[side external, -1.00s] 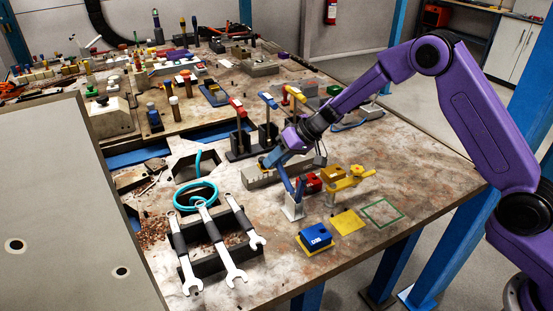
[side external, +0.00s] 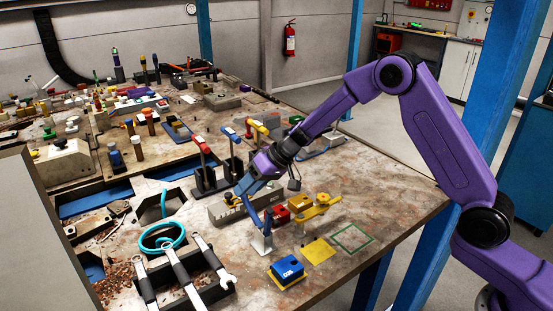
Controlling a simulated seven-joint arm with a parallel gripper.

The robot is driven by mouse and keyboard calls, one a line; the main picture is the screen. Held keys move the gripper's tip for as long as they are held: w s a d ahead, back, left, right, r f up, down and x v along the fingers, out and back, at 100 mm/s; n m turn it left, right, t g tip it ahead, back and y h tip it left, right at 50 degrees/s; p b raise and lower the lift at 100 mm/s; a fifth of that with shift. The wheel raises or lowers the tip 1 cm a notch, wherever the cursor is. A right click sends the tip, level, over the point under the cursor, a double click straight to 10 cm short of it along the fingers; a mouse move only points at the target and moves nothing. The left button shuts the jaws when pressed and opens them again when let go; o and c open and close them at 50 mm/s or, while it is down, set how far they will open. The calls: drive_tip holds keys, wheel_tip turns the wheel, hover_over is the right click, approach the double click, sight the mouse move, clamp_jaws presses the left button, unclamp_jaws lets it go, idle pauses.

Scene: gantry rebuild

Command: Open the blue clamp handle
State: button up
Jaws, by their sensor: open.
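A blue handle (side external: 252,213) slants up from a small pale bracket (side external: 262,243) on the bench, and I take it as the blue clamp handle. My gripper (side external: 240,195) is open at its upper end, pointing down to the left. The fingers overlap the handle's top in this view, and I cannot tell whether they touch it or surround it. A blue-topped lever (side external: 228,133) also stands farther back, between a red-topped lever (side external: 198,141) and a yellow-topped lever (side external: 257,126).
A grey slotted block (side external: 222,214) lies just behind and left of the handle. A red block (side external: 300,205) and a yellow clamp (side external: 318,208) stand to its right. A blue block (side external: 287,270) and wrenches (side external: 210,262) are in front. Bare bench lies at the right.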

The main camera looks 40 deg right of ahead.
drive_tip(key=v, duration=1.4)
drive_tip(key=shift+d, duration=0.25)
drive_tip(key=shift+s+a+r, duration=0.1)
